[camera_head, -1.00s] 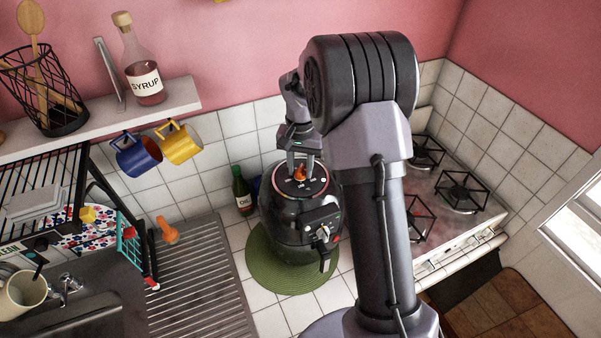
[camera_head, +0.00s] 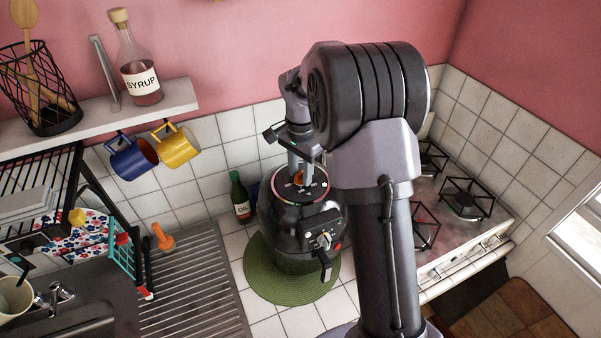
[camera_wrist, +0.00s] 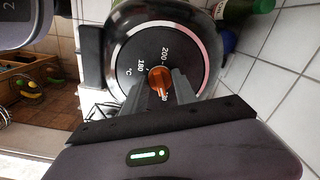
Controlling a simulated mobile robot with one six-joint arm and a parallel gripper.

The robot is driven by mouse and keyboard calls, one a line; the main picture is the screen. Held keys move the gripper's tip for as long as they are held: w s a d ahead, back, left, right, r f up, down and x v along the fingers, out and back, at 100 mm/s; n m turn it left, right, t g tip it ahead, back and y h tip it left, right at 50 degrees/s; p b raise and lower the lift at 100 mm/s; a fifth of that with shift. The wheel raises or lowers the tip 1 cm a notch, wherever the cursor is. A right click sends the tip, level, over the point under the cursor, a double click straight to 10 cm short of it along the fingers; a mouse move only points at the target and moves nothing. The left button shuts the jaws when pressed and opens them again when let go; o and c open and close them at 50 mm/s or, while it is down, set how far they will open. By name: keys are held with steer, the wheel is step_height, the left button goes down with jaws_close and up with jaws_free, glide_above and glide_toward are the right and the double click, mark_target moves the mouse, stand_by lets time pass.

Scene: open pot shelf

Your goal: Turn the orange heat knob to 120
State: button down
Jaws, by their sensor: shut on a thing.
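The orange heat knob (camera_wrist: 160,80) is on the round top of a black air fryer (camera_head: 288,225). In the wrist view the dial around it shows 200 and 180; other marks are hidden by my fingers. A light line on the knob points down toward my gripper, at a mark I cannot read fully. My gripper (camera_wrist: 164,92) is shut on the knob from above, with one finger on each side. In the head view the knob (camera_head: 298,178) shows small between the fingertips.
The air fryer stands on a green round mat (camera_head: 262,287). A stove (camera_head: 465,200) is to the right. A shelf with mugs hanging below is at upper left.

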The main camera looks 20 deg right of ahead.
mark_target(301, 173)
stand_by(0.3)
steer(key=c, duration=1)
jaws_free()
steer(key=shift+d, duration=0.1)
steer(key=shift+r, duration=0.1)
step_height(301, 173, up, 17)
steer(key=p, duration=0.2)
steer(key=shift+r, duration=0.15)
